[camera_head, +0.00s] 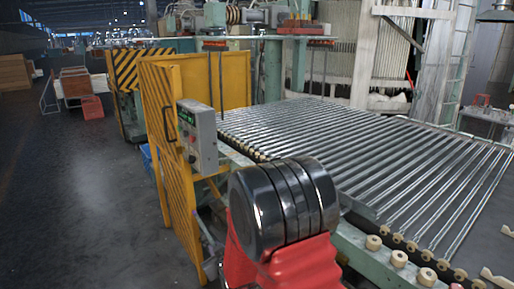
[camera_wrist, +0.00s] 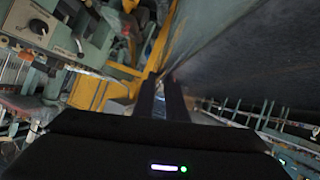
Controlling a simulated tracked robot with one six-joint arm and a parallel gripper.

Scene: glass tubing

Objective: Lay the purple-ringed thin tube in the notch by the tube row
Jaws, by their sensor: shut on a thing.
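The tube row (camera_head: 375,160) is a wide bed of parallel glass tubes on rollers, at the middle right of the head view. I cannot make out the notch beside it. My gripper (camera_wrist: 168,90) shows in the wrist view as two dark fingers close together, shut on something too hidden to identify. No purple ring is visible in either view, so I cannot confirm that the held thing is the thin tube. The head view shows my red and black arm in front, but not my gripper's fingers.
A yellow guard panel (camera_head: 170,140) and a grey control box (camera_head: 197,135) stand left of the tube row. The control box (camera_wrist: 45,27) also shows in the wrist view. Pale rollers (camera_head: 399,258) line the row's near edge. The dark floor (camera_head: 70,200) at left is open.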

